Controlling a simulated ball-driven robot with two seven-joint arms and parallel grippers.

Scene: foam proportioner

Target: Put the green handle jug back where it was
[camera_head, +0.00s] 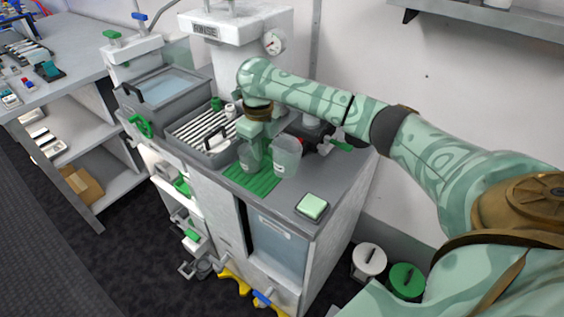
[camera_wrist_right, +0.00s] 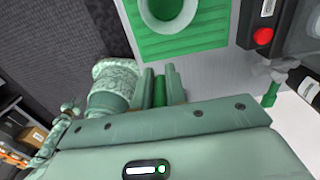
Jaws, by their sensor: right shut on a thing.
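My right gripper (camera_head: 256,160) reaches down over the green ribbed mat (camera_head: 262,184) on the grey counter. It is shut on the green handle of the jug; a green upright piece shows between the fingers in the wrist view (camera_wrist_right: 160,92). The jug's translucent body (camera_head: 287,157) stands beside the fingers, upright, over the mat. In the wrist view its pale round rim (camera_wrist_right: 168,10) is cut off by the top edge. I cannot tell whether the jug's base touches the mat. The fingers hide part of the counter behind them. My left gripper is not in view.
A slatted rack (camera_head: 192,129) and a grey bin (camera_head: 165,92) stand left of the mat. A pale green pad (camera_head: 312,206) lies near the counter's front right. A red button (camera_wrist_right: 263,36) shows beside the mat. The machine with a gauge (camera_head: 274,41) stands behind.

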